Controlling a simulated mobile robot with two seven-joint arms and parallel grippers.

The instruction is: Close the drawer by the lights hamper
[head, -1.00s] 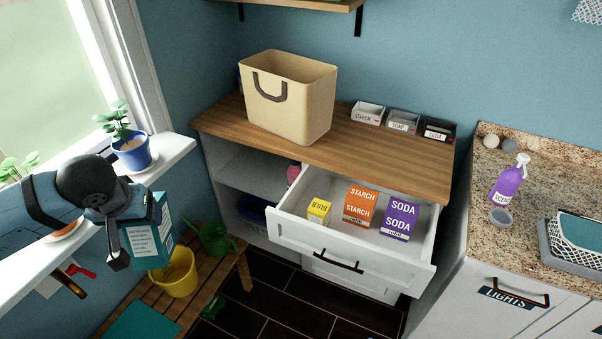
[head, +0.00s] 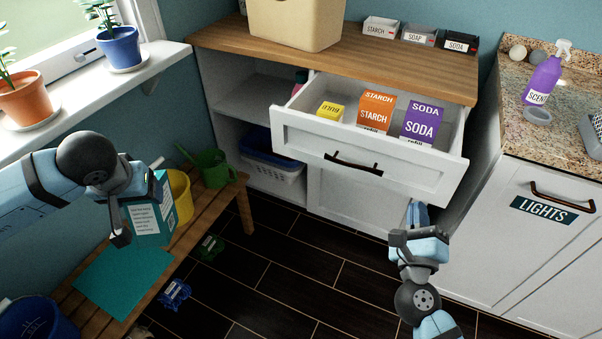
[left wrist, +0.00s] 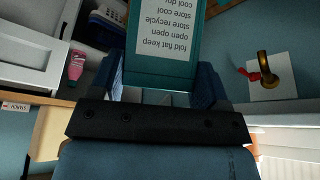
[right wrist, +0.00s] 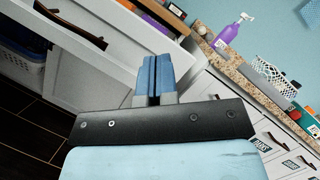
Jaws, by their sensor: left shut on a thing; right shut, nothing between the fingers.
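The white drawer (head: 300,140) under the wooden counter is pulled open, with a dark handle (head: 353,164) on its front. Inside it stand a small yellow box (head: 330,112), an orange starch box (head: 376,111) and a purple soda box (head: 422,121). The lights hamper (head: 545,208) is the labelled white front at the right. My right gripper (head: 418,214) is shut and empty, below the drawer's right front corner; its blue fingers (right wrist: 157,77) are together in the right wrist view. My left gripper (left wrist: 165,90) is shut on a teal box (left wrist: 163,58), away at the left.
A wooden bench (head: 222,200) at the left bears a yellow bucket and a green watering can (head: 209,163). Potted plants stand on the windowsill. A purple scent bottle (head: 543,80) stands on the granite counter. The dark floor before the drawer is mostly clear.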

